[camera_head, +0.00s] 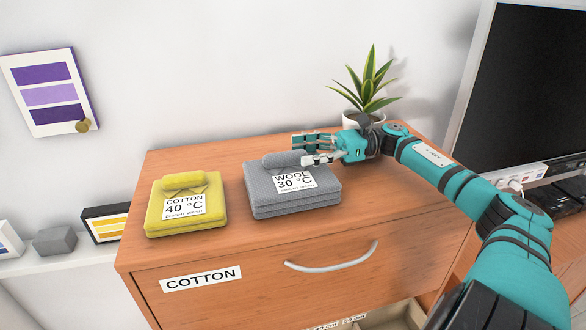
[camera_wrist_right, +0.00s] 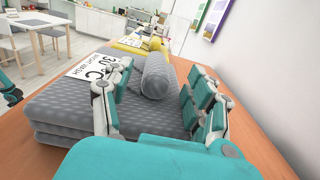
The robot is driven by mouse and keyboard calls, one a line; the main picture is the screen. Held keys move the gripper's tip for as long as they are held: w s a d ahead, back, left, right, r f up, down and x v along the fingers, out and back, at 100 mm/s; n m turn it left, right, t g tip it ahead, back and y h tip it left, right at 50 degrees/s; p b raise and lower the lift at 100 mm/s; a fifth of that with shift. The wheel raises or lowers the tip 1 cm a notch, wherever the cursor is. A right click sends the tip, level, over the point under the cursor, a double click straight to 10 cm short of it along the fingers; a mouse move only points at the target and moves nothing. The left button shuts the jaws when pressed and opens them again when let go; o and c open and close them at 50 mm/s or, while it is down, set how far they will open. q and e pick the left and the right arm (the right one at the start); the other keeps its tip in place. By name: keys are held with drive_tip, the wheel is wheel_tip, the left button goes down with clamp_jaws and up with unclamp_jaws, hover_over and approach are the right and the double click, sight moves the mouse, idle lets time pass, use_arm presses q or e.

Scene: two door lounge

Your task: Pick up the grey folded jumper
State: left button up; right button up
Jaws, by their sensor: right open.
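The grey folded jumper (camera_head: 292,198) lies on top of the wooden dresser (camera_head: 221,240), with a rolled part on its upper side and a white label reading WOOL 30 °C. My right gripper (camera_head: 306,150) is open at the back right of the jumper, near the rolled part. In the right wrist view, the fingers of my right gripper (camera_wrist_right: 150,105) stand on either side of the grey roll (camera_wrist_right: 156,75), with the jumper's folded body (camera_wrist_right: 60,115) to the left. I cannot tell whether the fingers touch it. My left gripper is not in the head view.
A yellow folded garment (camera_head: 185,208) labelled COTTON 40 °C lies left of the jumper. A potted plant (camera_head: 367,85) stands behind my right gripper, close to the wall. A dark screen (camera_head: 525,85) is at the right. The dresser drawer has a handle (camera_head: 332,262) and a COTTON label.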

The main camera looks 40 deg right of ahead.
drive_tip(key=shift+x, duration=1.25)
drive_tip(key=shift+d, duration=0.1)
drive_tip(key=shift+s, duration=0.1)
drive_tip(key=shift+c, duration=1.2)
drive_tip(key=shift+r, duration=0.1)
clamp_jaws()
